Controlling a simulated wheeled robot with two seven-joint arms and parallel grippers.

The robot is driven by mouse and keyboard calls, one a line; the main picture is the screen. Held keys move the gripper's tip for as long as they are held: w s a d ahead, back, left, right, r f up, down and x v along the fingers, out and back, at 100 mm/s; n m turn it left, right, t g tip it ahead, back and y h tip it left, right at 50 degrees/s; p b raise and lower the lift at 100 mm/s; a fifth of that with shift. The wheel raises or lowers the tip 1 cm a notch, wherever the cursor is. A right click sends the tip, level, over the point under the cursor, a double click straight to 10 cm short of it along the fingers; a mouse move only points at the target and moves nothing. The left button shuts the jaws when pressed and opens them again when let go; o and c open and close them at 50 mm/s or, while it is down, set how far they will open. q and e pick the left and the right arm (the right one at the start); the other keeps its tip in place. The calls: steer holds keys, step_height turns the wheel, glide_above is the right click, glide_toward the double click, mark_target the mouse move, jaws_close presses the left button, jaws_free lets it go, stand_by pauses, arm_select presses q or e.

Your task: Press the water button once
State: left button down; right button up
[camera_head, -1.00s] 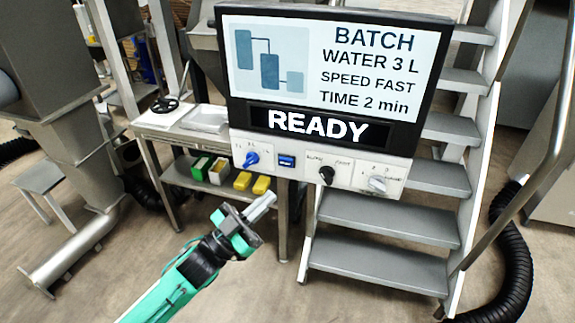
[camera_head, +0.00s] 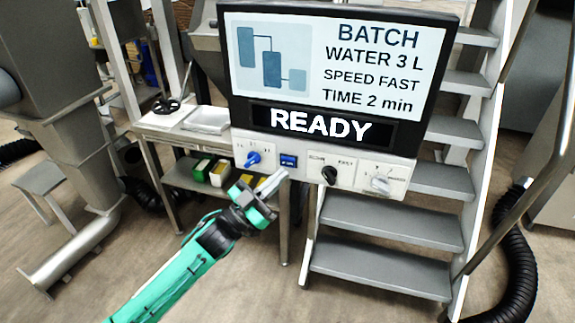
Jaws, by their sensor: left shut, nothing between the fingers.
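The water button (camera_head: 288,161) is a small blue square on the white control strip (camera_head: 305,178) below the screen. My left gripper (camera_head: 281,174) is shut and empty, its fingertips just below the button in the picture. I cannot tell whether they touch the panel. A blue knob (camera_head: 253,158) sits left of the button, a black knob (camera_head: 329,175) to its right and a grey knob (camera_head: 380,183) farther right. The screen (camera_head: 333,62) reads BATCH, WATER 3 L, SPEED FAST, TIME 2 min, with READY below. My right gripper is not in view.
Metal steps (camera_head: 385,225) stand right and behind the panel. A steel table (camera_head: 180,128) with a lower shelf holding green and yellow boxes (camera_head: 203,170) stands behind on the left. A black hose (camera_head: 515,250) lies on the floor at right.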

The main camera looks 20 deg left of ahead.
arm_select(q)
steer(key=shift+w, duration=0.6)
stand_by(0.7)
stand_by(1.1)
steer(key=shift+w, duration=0.4)
steer(key=shift+w+r, duration=0.1)
steer(key=shift+w, duration=0.35)
stand_by(0.6)
steer(key=shift+s, duration=0.15)
steer(key=shift+s+p, duration=0.4)
steer(key=shift+s, duration=0.3)
